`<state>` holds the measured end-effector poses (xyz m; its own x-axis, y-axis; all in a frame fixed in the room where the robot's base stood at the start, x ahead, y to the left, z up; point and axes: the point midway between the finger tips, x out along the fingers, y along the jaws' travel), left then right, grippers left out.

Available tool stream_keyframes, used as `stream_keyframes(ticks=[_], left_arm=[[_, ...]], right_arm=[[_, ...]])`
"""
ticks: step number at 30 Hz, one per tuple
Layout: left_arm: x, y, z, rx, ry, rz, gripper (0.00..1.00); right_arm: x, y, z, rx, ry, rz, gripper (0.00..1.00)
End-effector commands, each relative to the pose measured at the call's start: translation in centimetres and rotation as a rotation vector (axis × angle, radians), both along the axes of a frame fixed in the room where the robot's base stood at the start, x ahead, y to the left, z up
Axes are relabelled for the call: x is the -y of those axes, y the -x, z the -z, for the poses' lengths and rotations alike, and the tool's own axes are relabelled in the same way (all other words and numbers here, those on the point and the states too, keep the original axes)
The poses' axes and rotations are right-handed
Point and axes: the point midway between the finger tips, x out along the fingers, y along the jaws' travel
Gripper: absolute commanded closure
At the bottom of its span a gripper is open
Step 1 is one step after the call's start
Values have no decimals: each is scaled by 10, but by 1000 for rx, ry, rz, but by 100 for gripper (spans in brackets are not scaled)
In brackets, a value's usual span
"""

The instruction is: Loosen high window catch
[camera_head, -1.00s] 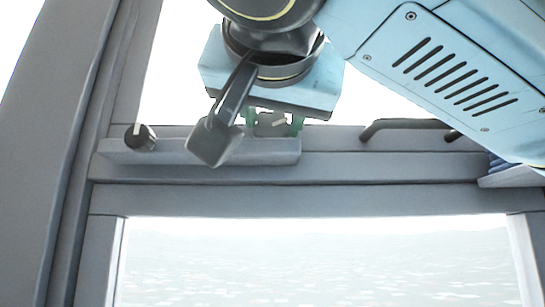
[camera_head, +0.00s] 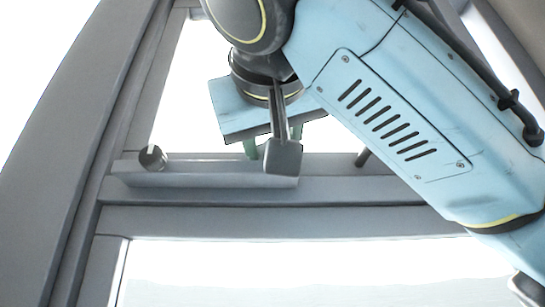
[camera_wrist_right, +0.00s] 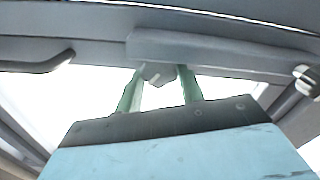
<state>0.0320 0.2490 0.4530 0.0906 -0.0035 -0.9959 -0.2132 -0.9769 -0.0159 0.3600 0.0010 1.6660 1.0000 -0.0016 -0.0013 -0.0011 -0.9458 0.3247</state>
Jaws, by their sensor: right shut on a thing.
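A long grey window rail (camera_head: 205,175) runs along the frame. It carries a dark round knob with a white mark (camera_head: 152,158) near its left end, also in the right wrist view (camera_wrist_right: 306,80). My right gripper (camera_head: 273,147) reaches up to the rail's right part from above. Its green fingers are closed on the sides of a small grey catch knob (camera_wrist_right: 157,73), seen in the right wrist view (camera_wrist_right: 160,88). My left gripper is not in view.
A dark bent handle (camera_wrist_right: 40,62) is on the frame at the left of the right wrist view; only its end (camera_head: 362,157) shows in the head view. A thick grey upright (camera_head: 75,150) stands at the left. Bright glass lies above and below the crossbar.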

Motion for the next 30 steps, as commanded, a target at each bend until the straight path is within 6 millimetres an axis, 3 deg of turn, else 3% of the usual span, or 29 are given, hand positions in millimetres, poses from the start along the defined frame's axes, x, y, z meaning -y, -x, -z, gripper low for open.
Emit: stream_keyframes(ticks=[17,18,22,30], left_arm=[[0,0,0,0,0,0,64],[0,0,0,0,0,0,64],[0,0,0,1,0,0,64],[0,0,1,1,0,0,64]], right_arm=[[0,0,-1,1,36,0,85],[0,0,-1,2,35,-1,58],[0,0,-1,2,35,-1,41],[0,0,0,1,35,0,40]])
